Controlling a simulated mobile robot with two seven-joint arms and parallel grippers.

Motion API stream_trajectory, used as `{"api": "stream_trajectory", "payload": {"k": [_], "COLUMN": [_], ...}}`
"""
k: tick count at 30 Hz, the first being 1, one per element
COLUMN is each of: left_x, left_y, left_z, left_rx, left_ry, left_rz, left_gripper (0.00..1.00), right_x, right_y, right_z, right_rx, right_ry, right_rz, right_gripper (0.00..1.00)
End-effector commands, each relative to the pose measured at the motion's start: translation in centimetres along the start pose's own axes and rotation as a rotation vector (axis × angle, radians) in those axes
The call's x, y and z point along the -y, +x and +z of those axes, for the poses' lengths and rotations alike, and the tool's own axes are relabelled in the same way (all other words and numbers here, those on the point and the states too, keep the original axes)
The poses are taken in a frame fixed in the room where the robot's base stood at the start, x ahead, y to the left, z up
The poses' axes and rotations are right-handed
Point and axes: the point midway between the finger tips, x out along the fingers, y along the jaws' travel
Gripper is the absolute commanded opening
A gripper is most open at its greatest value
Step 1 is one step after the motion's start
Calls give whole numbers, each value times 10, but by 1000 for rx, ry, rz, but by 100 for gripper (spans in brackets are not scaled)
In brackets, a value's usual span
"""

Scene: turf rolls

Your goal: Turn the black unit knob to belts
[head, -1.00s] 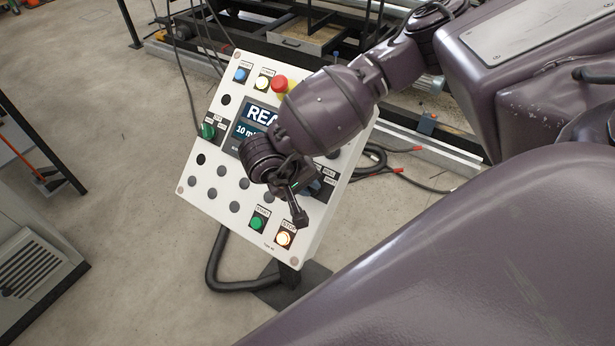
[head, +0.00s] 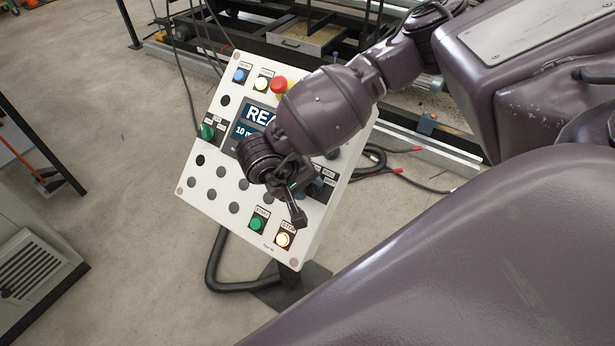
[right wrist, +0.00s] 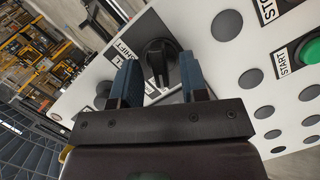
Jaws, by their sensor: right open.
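A white control panel (head: 215,170) stands tilted on a post in the head view. My right gripper (head: 312,188) is at its right side, and the wrist hides part of the panel and of the display. In the right wrist view a black knob (right wrist: 158,57) with a raised grip bar sits on the panel. My open right gripper (right wrist: 161,68) has its two blue finger pads on either side of this knob. Contact cannot be told. White labels flank the knob; their words are partly hidden. My left gripper is not in view.
Near the gripper are a lit stop button (head: 284,239) and a green start button (head: 257,223). A red emergency button (head: 279,85) and a green selector (head: 207,131) sit farther off. Cables lie behind the panel.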

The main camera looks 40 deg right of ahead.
Motion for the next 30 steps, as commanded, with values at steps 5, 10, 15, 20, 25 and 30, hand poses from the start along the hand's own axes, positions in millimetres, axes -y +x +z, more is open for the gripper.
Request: {"api": "stream_trajectory", "payload": {"k": [5, 10, 15, 20, 25, 30], "left_x": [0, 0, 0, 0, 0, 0], "left_y": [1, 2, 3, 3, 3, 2], "left_z": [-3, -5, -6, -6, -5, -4], "left_rx": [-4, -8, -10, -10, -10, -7], "left_ry": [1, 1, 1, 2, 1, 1], "left_rz": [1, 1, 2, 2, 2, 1], "left_gripper": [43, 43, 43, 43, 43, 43], "right_x": [0, 0, 0, 0, 0, 0], "right_y": [-26, -58, -84, -98, -103, -103], "right_z": [-1, -1, 0, 0, 0, 0], "right_rx": [-4, -4, -3, -2, 0, 0], "right_ry": [-2, -1, -1, -1, -1, -1], "right_rz": [-2, -1, -1, 1, 1, 1], "right_gripper": [40, 40, 40, 40, 40, 40]}}
